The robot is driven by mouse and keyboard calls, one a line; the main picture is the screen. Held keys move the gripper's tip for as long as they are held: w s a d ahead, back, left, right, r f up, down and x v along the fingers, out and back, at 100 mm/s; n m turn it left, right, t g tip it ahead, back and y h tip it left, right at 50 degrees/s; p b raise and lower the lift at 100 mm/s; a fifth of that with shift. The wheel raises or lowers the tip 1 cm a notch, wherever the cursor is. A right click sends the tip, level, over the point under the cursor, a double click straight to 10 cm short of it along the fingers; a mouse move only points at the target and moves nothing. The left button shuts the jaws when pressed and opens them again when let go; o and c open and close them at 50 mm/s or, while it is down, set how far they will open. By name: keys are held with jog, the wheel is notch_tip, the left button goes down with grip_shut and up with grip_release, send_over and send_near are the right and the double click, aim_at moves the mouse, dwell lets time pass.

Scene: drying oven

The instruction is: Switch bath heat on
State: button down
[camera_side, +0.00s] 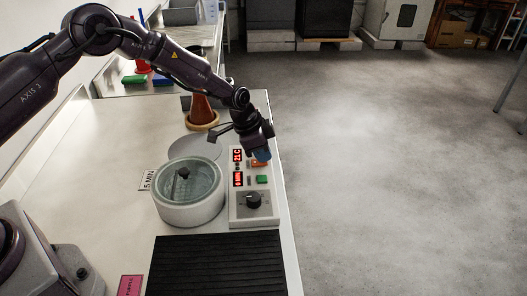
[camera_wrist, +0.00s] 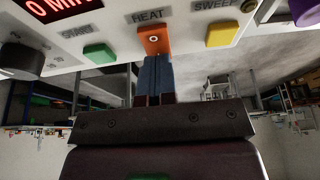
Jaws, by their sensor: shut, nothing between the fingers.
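The bath's white control panel (camera_side: 240,212) stands beside the round bath with a glass lid (camera_side: 190,184). In the wrist view the orange HEAT button (camera_wrist: 152,36), with a small white ring mark, is straight in front of my gripper (camera_wrist: 156,64). The blue fingers are shut together with nothing between them, and their tips overlap the button's lower edge in the picture; I cannot tell whether they touch it. In the side view my gripper (camera_side: 262,156) is over the panel's far end and hides part of the orange button (camera_side: 258,164).
A green START button (camera_wrist: 100,52) and a yellow SWEEP button (camera_wrist: 221,34) flank HEAT. The panel has red displays (camera_side: 238,179) and a dark knob (camera_side: 254,201). A brown flask (camera_side: 201,112) stands behind the bath; a black ribbed mat (camera_side: 215,266) lies in front.

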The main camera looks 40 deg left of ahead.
jog(key=shift+s+a+f, duration=0.25)
jog(key=shift+s+a, duration=0.35)
jog(key=shift+s, duration=0.1)
jog(key=shift+w, duration=0.1)
jog(key=shift+r, duration=0.25)
jog(key=v, duration=1.3)
jog(key=shift+w+d+r, duration=0.2)
jog(key=shift+d+r, duration=0.1)
jog(key=shift+r, duration=0.25)
jog(key=shift+w+d+r, duration=0.25)
jog(key=shift+w+d, duration=0.2)
jog(key=shift+w, duration=0.1)
